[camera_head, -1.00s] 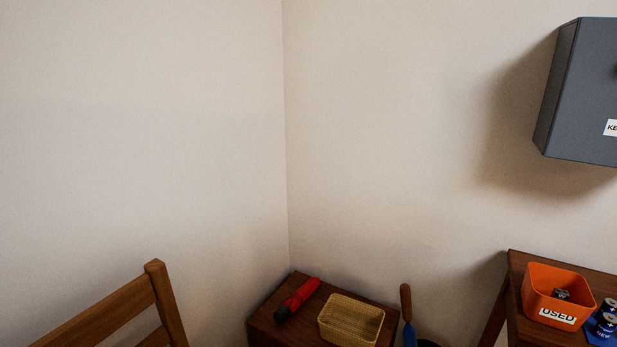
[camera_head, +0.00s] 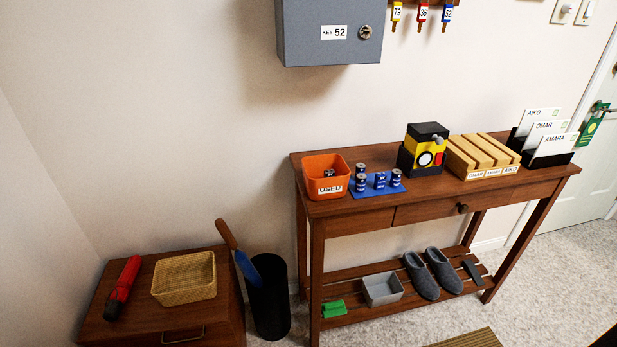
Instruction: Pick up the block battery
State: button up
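Several small dark blue batteries stand on a blue mat (camera_head: 373,194) on the console table. The one in the middle (camera_head: 380,181) looks squarer than its round neighbours and seems to be the block battery, but it is small in view. Round batteries stand to its left (camera_head: 361,183), behind left (camera_head: 360,169) and to its right (camera_head: 396,177). An orange bin labelled USED (camera_head: 318,165) stands left of the mat, with a dark battery-like item (camera_head: 329,174) inside.
The console table (camera_head: 340,207) also holds a yellow-black camera-like box (camera_head: 424,152), a slatted wooden rack (camera_head: 480,158) and card holders (camera_head: 545,145). A grey key box (camera_head: 330,35) hangs above. A low cabinet (camera_head: 140,285) and dark bin (camera_head: 268,300) stand left.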

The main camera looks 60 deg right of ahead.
aim_at(379, 184)
jog(key=z, duration=1.15)
jog(key=k+l, duration=0.05)
